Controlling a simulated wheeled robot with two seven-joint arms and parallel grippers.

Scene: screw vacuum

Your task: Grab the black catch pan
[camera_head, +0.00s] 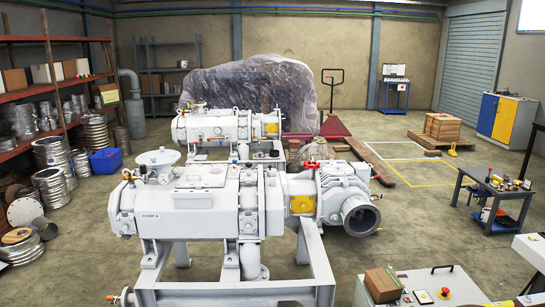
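I cannot make out a black catch pan for certain. Dark, small items sit on and under the blue-grey work table (467,178) at the right, too small to identify. The large white vacuum pump (190,212) stands on a pale frame in the middle, with a dark round open port (361,217) facing front right. No pan is visible on the floor below that port, though the frame and pump hide part of the floor. Neither of my grippers is in view.
Shelves of metal parts (45,87) line the left wall. A control box (420,285) with a red button is at the bottom right. A wooden crate (442,126) sits on a pallet. Open floor lies between the pump and the work table.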

